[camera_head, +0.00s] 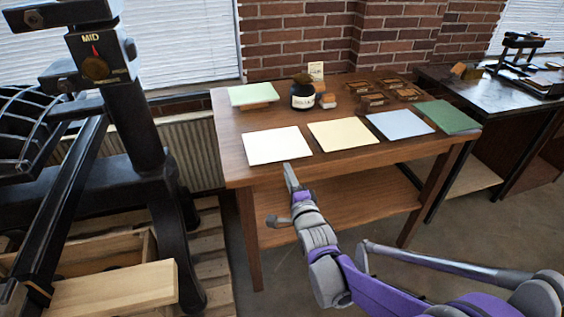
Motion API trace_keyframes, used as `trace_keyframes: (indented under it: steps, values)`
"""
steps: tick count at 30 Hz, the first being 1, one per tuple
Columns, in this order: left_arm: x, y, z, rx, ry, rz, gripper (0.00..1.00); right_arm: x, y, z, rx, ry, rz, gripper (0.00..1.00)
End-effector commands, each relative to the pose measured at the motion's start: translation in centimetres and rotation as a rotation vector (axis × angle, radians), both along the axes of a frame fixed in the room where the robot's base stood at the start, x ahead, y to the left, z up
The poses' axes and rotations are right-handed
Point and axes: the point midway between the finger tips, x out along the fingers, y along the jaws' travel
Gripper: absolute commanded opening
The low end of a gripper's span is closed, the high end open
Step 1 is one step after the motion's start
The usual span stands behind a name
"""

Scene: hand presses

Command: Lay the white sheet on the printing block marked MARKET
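The white sheet (276,145) lies flat at the front left of the wooden table (232,150). My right gripper (289,178) reaches up from below, with its tip just in front of the white sheet's near edge. I see nothing held in it. Its fingers overlap, so their opening cannot be told. Several wooden printing blocks (376,99) lie at the back right of the table. Their lettering is too small to read, so I cannot tell which says MARKET. My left gripper is not in view.
Cream (342,134), blue (400,125) and dark green (447,116) sheets lie right of the white one. A pale green sheet (252,93) rests on a block behind. A dark jar (303,97) stands near the middle. A large black press (125,120) stands left.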

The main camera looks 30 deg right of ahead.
Motion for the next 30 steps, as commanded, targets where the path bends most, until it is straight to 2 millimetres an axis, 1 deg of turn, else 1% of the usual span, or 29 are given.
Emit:
trace_keyframes:
  steps: [1,6,12,18,26,30]
  values:
    - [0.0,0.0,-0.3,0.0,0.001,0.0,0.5,0.9,-0.2,-0.2,-0.001,0.001,0.0,0.24]
    - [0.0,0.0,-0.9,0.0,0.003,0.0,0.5,3.2,-0.8,-0.2,-0.003,0.002,0.0,0.24]
    - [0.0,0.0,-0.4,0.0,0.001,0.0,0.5,5.2,-1.3,0.1,-0.002,0.001,0.0,0.24]
    - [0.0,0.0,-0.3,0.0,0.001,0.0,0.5,5.9,-1.5,0.0,-0.002,0.001,0.001,0.24]
    - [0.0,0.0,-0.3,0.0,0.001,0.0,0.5,5.9,-1.5,0.0,-0.002,0.001,0.001,0.24]
    - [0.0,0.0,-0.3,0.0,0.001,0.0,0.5,5.9,-1.5,0.0,-0.002,0.001,0.001,0.11]
